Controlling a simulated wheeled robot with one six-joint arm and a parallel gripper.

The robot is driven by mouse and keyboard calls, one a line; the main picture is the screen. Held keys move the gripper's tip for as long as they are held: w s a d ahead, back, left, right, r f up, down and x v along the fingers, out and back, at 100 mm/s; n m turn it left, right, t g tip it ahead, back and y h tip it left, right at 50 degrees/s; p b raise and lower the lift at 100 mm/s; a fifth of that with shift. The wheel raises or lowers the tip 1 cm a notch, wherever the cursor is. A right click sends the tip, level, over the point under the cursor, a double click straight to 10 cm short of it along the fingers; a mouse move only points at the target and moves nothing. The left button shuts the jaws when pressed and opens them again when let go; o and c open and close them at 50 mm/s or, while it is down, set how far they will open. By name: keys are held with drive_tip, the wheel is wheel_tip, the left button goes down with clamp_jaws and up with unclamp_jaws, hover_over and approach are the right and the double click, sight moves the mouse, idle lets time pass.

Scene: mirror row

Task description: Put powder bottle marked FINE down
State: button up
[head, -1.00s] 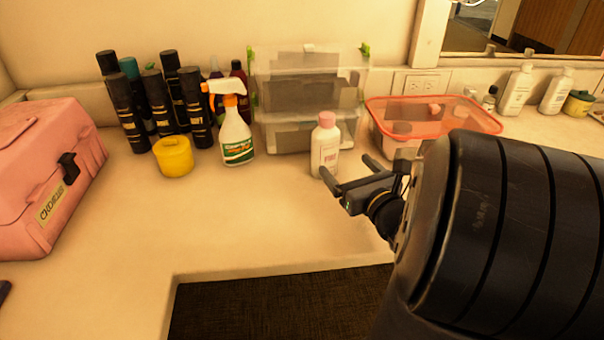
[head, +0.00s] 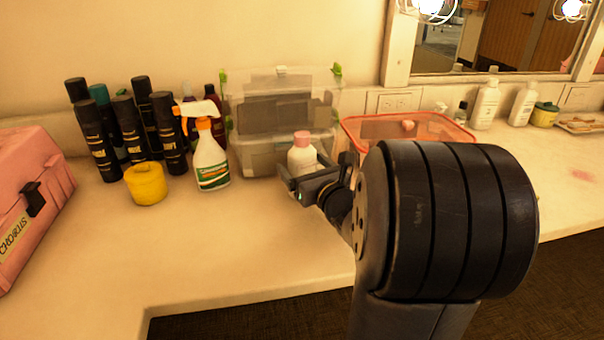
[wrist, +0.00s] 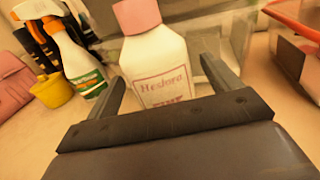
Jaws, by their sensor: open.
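The white powder bottle (head: 301,156) with a pink cap stands upright on the counter. In the wrist view, the bottle (wrist: 155,62) shows a pink-lettered label; the lower word is partly cut off by my gripper body and looks like FINE. My gripper (head: 304,175) is open, with one finger on each side of the bottle. In the wrist view, my gripper (wrist: 163,82) shows a small gap at the left finger; the right finger is close to the bottle, and I cannot tell if it touches. The bottle's base is hidden.
A white spray bottle (head: 211,160) and yellow jar (head: 146,184) stand left of the bottle, with several dark bottles behind. Clear stacked bins (head: 285,90) are right behind it. A red-rimmed container (head: 410,127) is to the right. The counter front (head: 215,240) is clear.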

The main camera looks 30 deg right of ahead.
drive_tip(key=shift+w, duration=0.75)
drive_tip(key=shift+c, duration=0.4)
clamp_jaws()
